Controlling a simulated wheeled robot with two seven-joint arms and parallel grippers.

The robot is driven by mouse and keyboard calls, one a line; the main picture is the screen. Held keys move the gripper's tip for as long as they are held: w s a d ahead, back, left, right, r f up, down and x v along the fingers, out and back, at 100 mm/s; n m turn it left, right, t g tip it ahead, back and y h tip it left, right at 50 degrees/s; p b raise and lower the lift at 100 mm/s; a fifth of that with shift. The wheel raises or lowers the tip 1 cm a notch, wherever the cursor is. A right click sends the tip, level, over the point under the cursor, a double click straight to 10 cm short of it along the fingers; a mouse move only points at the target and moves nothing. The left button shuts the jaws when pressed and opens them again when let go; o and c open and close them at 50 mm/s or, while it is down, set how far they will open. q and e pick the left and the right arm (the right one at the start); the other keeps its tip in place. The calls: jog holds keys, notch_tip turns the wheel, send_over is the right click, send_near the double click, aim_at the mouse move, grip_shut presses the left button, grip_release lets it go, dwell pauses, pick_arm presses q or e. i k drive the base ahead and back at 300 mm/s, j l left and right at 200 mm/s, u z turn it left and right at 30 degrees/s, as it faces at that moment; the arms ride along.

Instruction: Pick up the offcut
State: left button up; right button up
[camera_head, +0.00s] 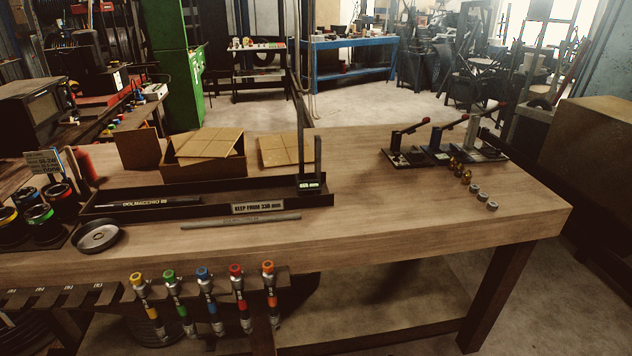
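No piece in view is labelled as an offcut, and I cannot tell for certain which one it is. A black length of hose with white lettering (150,202) lies in the left part of a long dark tray (225,190) on the wooden bench. A thin grey rod-like piece (240,220) lies on the bench top just in front of the tray, below a sign reading "KEEP FROM 338 mm" or similar (259,207). Neither of my grippers is in view.
A round metal dish (98,235) and dark cups with coloured rims (40,214) stand at the left. A cardboard box (205,155) is behind the tray. Lever tools (440,152) and small fittings (482,197) sit at the right. The bench middle (370,210) is clear.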

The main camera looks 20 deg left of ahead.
aim_at(196, 200)
jog(key=u, duration=1.7)
